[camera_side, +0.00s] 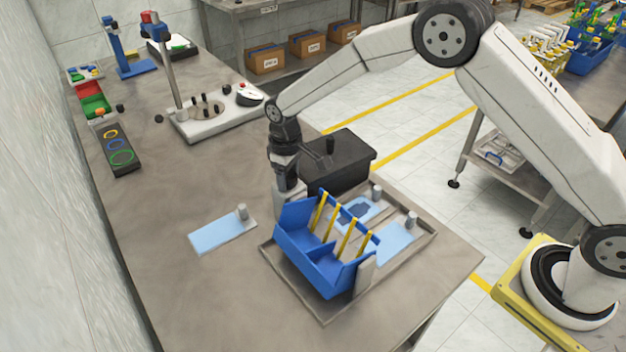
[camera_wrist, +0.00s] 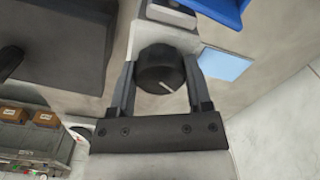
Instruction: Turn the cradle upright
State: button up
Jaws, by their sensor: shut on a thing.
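The blue cradle (camera_side: 312,262), crossed by yellow bars, is tilted over between two grey end posts above a shallow grey tray (camera_side: 322,315) in the side view. A blue edge of it shows at the top of the wrist view (camera_wrist: 225,10). My gripper (camera_side: 287,188) is at the far-left end of the cradle, beside its post. In the wrist view my gripper (camera_wrist: 160,70) is shut around a round black knob (camera_wrist: 158,72) with a white line on its face. The knob is hidden in the side view.
A black box (camera_side: 340,165) stands close behind my gripper. Light blue pads with grey pegs lie in the tray, and another light blue pad (camera_side: 220,234) lies on the table to the left. A white station with a post (camera_side: 208,120) stands farther back. The left front table is clear.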

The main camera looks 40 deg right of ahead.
jog(key=shift+n, duration=1)
jog(key=o, duration=1.2)
jog(key=m, duration=0.7)
